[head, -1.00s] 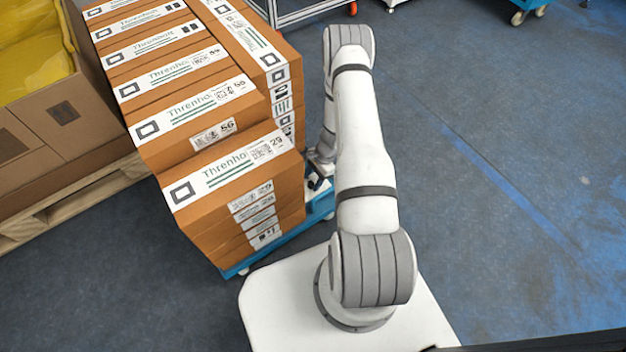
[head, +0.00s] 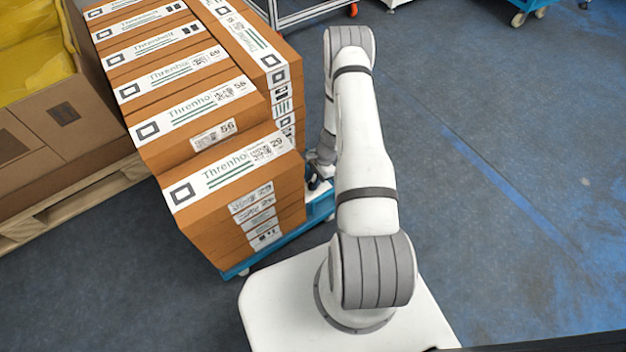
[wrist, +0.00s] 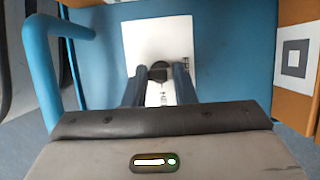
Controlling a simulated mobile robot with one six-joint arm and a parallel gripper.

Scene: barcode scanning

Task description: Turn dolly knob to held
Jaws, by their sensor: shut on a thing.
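The dolly knob (wrist: 158,71) is a small dark piece in front of a white plate (wrist: 150,45) with printed marks, on the blue dolly panel (wrist: 235,60). In the wrist view, my gripper (wrist: 159,78) has its two dark fingers closed on the knob's sides. The knob's lower part and any pointer on it are hidden or too small to read. In the head view, the blue dolly (head: 320,207) carries the box stack, and my arm mostly hides the gripper beside the dolly's right side.
Orange-brown labelled boxes (head: 240,190) are stacked on the dolly, left of my arm. A blue tube handle (wrist: 40,70) stands left of my gripper. A wooden pallet (head: 75,195) with a carton of yellow bags is at far left. The floor at right is clear.

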